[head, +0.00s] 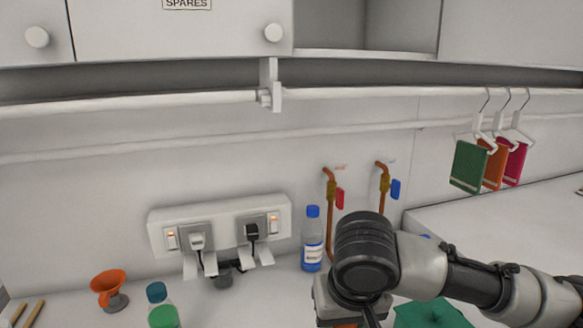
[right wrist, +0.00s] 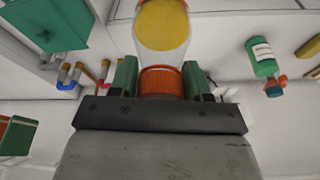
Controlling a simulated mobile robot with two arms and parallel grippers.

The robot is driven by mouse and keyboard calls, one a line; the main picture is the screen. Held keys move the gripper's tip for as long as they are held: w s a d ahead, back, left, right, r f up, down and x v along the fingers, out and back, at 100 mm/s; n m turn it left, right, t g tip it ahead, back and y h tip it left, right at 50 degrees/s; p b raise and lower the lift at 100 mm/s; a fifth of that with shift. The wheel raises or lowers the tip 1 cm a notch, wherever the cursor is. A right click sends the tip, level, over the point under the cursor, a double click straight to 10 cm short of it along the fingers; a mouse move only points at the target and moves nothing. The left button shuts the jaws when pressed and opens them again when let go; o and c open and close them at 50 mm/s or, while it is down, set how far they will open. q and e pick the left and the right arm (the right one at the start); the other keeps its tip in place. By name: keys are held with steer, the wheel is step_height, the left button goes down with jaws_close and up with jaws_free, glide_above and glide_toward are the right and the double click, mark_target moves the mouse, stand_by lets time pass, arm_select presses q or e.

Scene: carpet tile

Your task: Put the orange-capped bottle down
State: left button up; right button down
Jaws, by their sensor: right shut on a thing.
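The orange-capped bottle (right wrist: 163,28) shows in the right wrist view, clear with yellow contents and an orange cap (right wrist: 160,82). My right gripper (right wrist: 160,78) is shut on the cap, a green-padded finger on each side. The bottle's far end runs out of the top of that view, so I cannot tell whether it touches a surface. In the head view my right wrist hides most of the gripper and the bottle at the bottom edge. My left gripper is in neither view.
A blue-capped bottle (head: 313,243) stands on the counter left of my right wrist. A teal item (head: 432,314) lies at right. An orange funnel (head: 109,285) and a green-capped bottle (head: 163,317) are at left. Sockets (head: 220,228) and copper pipes (head: 331,225) line the wall.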

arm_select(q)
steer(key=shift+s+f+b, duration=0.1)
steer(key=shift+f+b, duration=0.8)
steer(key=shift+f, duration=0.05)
arm_select(e)
steer(key=s+d+f+m, duration=0.1)
steer(key=s+d+f, duration=0.1)
steer(key=d+f, duration=0.9)
steer(key=shift+s+f, duration=0.3)
steer(key=shift+s, duration=0.05)
steer(key=shift+d, duration=0.1)
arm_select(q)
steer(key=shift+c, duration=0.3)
arm_select(e)
steer(key=shift+d, duration=0.1)
